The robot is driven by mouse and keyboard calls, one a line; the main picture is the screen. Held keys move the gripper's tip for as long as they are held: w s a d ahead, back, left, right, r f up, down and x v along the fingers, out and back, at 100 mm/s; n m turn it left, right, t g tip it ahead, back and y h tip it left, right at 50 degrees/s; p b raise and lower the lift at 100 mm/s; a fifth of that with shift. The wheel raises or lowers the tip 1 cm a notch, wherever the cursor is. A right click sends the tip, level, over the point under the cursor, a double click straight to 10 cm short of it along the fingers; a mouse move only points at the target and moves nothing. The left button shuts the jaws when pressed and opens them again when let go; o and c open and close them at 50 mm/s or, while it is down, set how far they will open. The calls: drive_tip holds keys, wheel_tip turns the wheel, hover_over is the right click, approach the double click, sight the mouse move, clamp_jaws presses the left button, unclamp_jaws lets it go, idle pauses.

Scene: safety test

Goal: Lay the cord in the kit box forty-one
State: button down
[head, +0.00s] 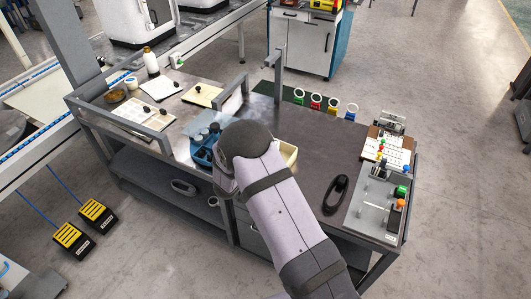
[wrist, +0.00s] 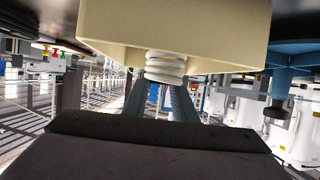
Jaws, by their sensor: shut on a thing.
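A white coiled cord (wrist: 165,68) shows in the wrist view between the two fingertips of my gripper (wrist: 164,88), which is shut on it. A cream box (wrist: 175,22) fills the top of that view, which looks upside down. The cord overlaps the box's rim there; I cannot tell whether it touches. In the head view, part of the cream box (head: 289,154) shows on the bench just right of my wrist. No number on it can be read. My arm hides the gripper, the cord and most of the box in that view.
A blue tray or holder (head: 203,154) stands left of my wrist. A black loop-shaped thing (head: 336,193) lies on the dark bench (head: 313,155) to the right. A grey panel with coloured buttons (head: 377,213) is at the right end. Several coloured rings (head: 316,102) stand along the back edge.

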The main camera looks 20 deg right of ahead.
drive_tip(key=shift+f+b, duration=1.1)
drive_tip(key=shift+f, duration=0.65)
drive_tip(key=c, duration=1.4)
unclamp_jaws()
drive_tip(key=shift+o, duration=0.2)
drive_tip(key=shift+r+p, duration=4.45)
drive_tip(key=shift+r, duration=0.75)
